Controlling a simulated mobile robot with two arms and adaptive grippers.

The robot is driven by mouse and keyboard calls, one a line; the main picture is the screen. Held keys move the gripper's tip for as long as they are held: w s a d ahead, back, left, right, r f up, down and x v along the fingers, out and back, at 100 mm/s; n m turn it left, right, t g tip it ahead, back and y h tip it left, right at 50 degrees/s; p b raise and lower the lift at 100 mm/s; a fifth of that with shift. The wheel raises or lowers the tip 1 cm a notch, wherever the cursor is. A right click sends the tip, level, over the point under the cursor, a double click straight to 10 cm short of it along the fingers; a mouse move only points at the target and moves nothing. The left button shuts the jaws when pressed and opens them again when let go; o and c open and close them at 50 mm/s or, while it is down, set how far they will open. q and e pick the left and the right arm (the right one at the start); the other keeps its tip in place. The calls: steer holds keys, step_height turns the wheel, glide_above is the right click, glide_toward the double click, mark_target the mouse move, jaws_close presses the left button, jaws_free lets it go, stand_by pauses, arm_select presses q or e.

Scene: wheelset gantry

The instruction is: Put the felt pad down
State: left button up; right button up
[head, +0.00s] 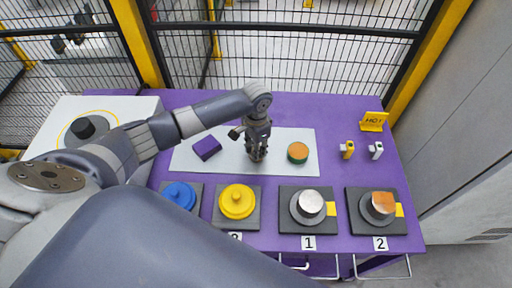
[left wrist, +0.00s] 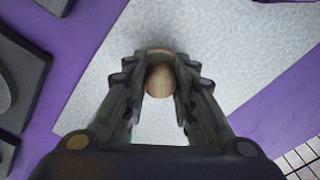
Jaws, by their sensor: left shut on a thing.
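My left gripper (head: 257,155) is over the middle of the pale grey mat (head: 228,161), pointing down. In the left wrist view the gripper (left wrist: 160,85) is shut on a tan, wood-coloured piece with a rounded end, which I take to be the felt pad (left wrist: 159,78). Its underside is hidden, and I cannot tell whether it touches the mat (left wrist: 225,40). In the head view the fingers mostly hide it. My right gripper is not in view.
On the mat, a purple block (head: 207,147) lies left of the gripper and a green cylinder with an orange top (head: 298,152) stands right. Blue (head: 179,194) and yellow (head: 237,201) round pieces and stations 1 (head: 287,221) and 2 (head: 355,222) line the front. A HOT sign (head: 373,121) stands right.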

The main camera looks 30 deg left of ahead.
arm_select(q)
steer(key=shift+f, duration=0.2)
steer(key=o, duration=0.9)
steer(key=shift+o, duration=0.2)
step_height(320, 180, up, 12)
steer(key=b, duration=0.1)
steer(key=shift+r, duration=0.15)
